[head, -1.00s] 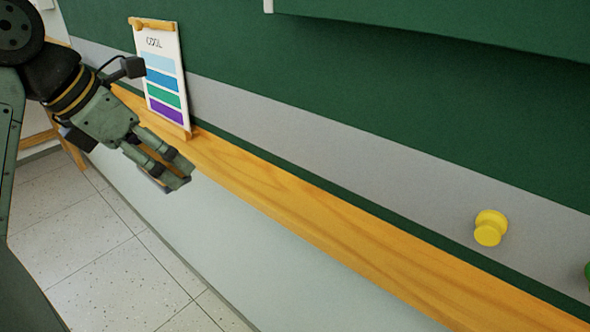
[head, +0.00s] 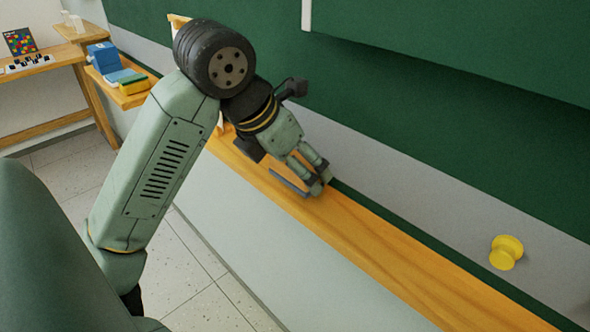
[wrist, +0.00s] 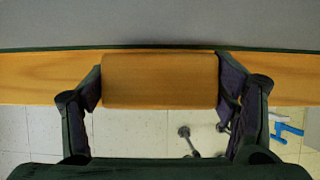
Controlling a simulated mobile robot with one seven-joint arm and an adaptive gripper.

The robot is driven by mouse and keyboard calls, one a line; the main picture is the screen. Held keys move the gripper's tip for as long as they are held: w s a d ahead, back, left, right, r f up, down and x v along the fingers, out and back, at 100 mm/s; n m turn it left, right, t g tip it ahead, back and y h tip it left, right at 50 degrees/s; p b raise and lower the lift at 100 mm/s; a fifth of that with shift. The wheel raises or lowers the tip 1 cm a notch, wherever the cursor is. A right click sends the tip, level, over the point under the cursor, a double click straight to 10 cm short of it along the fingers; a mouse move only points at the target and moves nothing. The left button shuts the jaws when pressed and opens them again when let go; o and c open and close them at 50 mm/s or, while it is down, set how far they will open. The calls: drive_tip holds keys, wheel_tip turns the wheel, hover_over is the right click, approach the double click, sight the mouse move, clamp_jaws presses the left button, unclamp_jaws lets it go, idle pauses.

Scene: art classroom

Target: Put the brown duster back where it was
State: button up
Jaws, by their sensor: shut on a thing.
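The brown duster (wrist: 160,80) is a wood-brown block between the two fingers of my gripper (wrist: 160,88) in the wrist view. My gripper is shut on its two ends. In the head view my gripper (head: 316,186) is at the wooden ledge (head: 390,255) under the green board, and the duster is mostly hidden by the fingers. In the wrist view the duster overlaps the ledge (wrist: 40,92), with its near edge over the floor in the picture. I cannot tell whether it touches the ledge.
The ledge right of my gripper is bare. A yellow knob-like piece (head: 506,252) is on the grey strip above it. Blue boxes (head: 103,57) and a yellow-green sponge-like block (head: 133,84) sit on a wooden shelf at the back left. A wooden table (head: 40,62) stands beyond.

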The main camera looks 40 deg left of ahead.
drive_tip(key=shift+f, duration=1.2)
drive_tip(key=shift+f, duration=0.1)
drive_tip(key=o, duration=1.1)
drive_tip(key=b+v, duration=0.1)
drive_tip(key=v, duration=1.1)
